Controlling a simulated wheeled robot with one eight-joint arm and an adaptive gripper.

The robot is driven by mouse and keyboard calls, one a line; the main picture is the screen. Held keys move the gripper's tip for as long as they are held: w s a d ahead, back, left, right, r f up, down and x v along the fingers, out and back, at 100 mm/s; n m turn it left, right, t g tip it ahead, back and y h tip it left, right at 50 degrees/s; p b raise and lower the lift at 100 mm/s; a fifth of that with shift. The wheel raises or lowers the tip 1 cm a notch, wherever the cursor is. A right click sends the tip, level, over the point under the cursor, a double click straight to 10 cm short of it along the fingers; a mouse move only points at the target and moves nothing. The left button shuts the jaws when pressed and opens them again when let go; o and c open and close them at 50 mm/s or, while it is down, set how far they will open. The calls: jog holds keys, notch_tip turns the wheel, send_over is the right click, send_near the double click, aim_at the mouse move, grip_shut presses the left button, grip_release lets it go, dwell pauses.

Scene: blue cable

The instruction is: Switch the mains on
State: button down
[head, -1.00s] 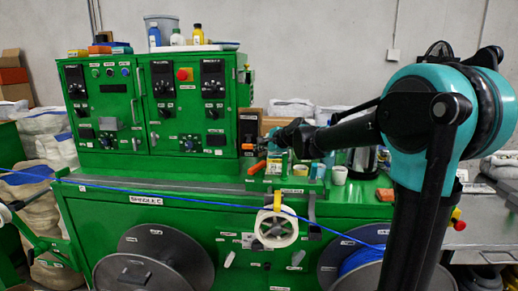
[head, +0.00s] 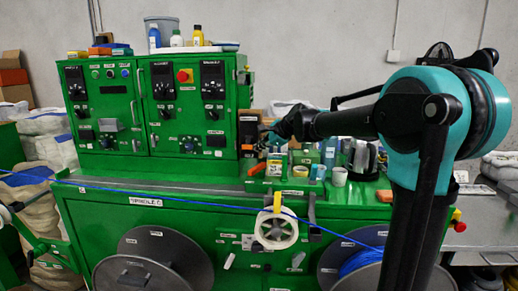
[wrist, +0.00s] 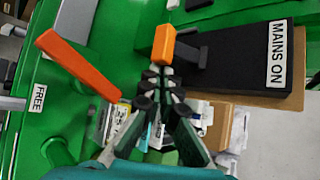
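The mains switch is a black box (wrist: 240,62) with a "MAINS ON" label, at the right in the wrist view. A short black lever with an orange tip (wrist: 164,45) sticks out from its left side. In the head view the box (head: 249,128) is at the right end of the green cabinet. My gripper (wrist: 160,74) has its fingertips just below the orange tip in the wrist picture; I cannot tell whether they touch it. The fingertips are nearly together, with nothing visible held between them. In the head view my gripper (head: 268,136) is beside the box, partly hidden.
A larger orange handle (wrist: 78,64) lies left of my fingers, near a "FREE" label (wrist: 39,98). Cups (head: 338,176) and small items crowd the bench below my arm.

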notch_tip(320, 180, up, 4)
jog(key=g, duration=0.2)
jog(key=m+g, duration=0.1)
jog(key=g, duration=0.1)
jog(key=m+g, duration=0.1)
jog(key=shift+s+a+f+g, duration=0.15)
jog(key=shift+f+g, duration=0.1)
jog(key=shift+g, duration=0.15)
jog(key=shift+r, duration=0.15)
jog(key=shift+r, duration=0.6)
jog(key=shift+r, duration=0.1)
jog(key=w+v, duration=0.1)
jog(key=v, duration=0.9)
jog(key=shift+w, duration=0.45)
